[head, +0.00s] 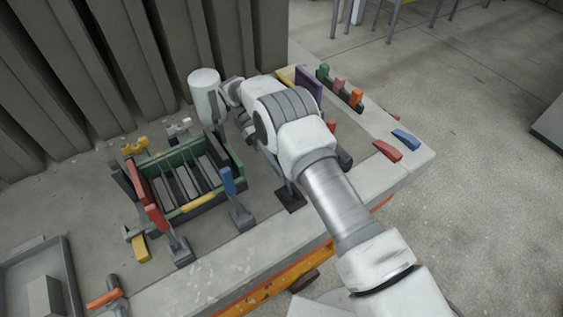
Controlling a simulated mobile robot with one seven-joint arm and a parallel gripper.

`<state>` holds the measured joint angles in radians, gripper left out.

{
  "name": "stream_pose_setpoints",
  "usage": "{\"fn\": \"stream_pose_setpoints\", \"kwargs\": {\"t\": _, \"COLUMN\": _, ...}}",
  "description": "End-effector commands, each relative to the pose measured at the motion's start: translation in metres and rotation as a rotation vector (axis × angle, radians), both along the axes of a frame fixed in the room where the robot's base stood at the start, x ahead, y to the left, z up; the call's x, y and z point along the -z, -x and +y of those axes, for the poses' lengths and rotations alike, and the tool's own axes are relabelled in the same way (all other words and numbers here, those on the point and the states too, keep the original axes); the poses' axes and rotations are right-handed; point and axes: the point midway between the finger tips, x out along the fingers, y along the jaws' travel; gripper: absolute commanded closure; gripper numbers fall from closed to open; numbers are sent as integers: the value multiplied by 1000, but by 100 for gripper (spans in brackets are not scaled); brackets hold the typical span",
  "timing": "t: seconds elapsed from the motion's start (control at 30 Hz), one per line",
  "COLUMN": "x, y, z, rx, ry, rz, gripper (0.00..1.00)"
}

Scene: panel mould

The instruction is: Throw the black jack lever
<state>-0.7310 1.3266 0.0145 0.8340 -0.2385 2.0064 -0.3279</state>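In the head view a green-walled mould (170,160) with several grey bars inside stands on the grey table. Upright levers stand around it: a red lever (156,218) at its front left, a blue lever (227,181) at its right and a dark lever (122,180) beside another red one at its left. A black-based fitting (290,196) with a grey stem stands right of the blue lever, partly behind my arm. I cannot tell for sure which dark piece is the black jack lever. My gripper cannot be made out; my arm's upper links hide that area.
A white cylinder (204,95) stands behind the mould. Coloured blocks, red (387,151) and blue (405,139), lie at the table's right end. A grey tray (38,280) is at lower left. Ribbed grey panels (110,60) close off the back.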

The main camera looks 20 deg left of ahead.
Motion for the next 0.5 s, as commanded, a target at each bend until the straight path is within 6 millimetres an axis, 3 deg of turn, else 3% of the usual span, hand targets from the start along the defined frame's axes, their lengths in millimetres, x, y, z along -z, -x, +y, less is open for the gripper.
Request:
{"fn": "stream_pose_setpoints", "kwargs": {"t": 0.37, "x": 0, "y": 0, "z": 1, "rx": -1, "ry": 1, "rz": 1, "gripper": 100}}
{"fn": "stream_pose_setpoints", "kwargs": {"t": 0.4, "x": 0, "y": 0, "z": 1, "rx": -1, "ry": 1, "rz": 1, "gripper": 67}}
{"fn": "stream_pose_setpoints", "kwargs": {"t": 0.5, "x": 0, "y": 0, "z": 1, "rx": -1, "ry": 1, "rz": 1, "gripper": 49}}
